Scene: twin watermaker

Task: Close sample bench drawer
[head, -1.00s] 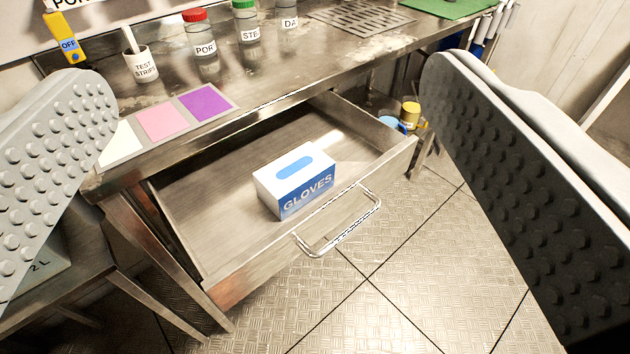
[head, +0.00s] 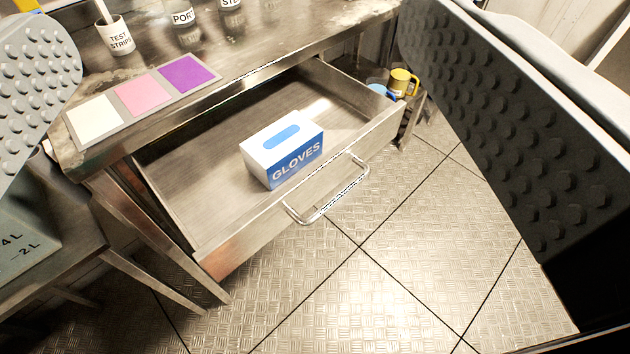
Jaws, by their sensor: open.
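The sample bench drawer (head: 215,262) stands pulled out from under the steel bench top. Its wire handle (head: 330,200) sits on the front face. A white and blue gloves box (head: 283,150) lies inside the drawer. My gripper (head: 235,90) is open, with one studded finger at the left edge and the other at the right. The drawer shows between the fingers, and nothing is held. The fingers look nearer to the camera than the drawer; the exact gap to the handle I cannot tell.
On the sample bench (head: 270,55) are a test strips cup (head: 117,38), jars (head: 185,18) and a colour card (head: 145,98). A lower table with a marked container (head: 25,235) stands at left. A yellow mug (head: 402,82) is behind the drawer. The tiled floor (head: 370,285) in front is clear.

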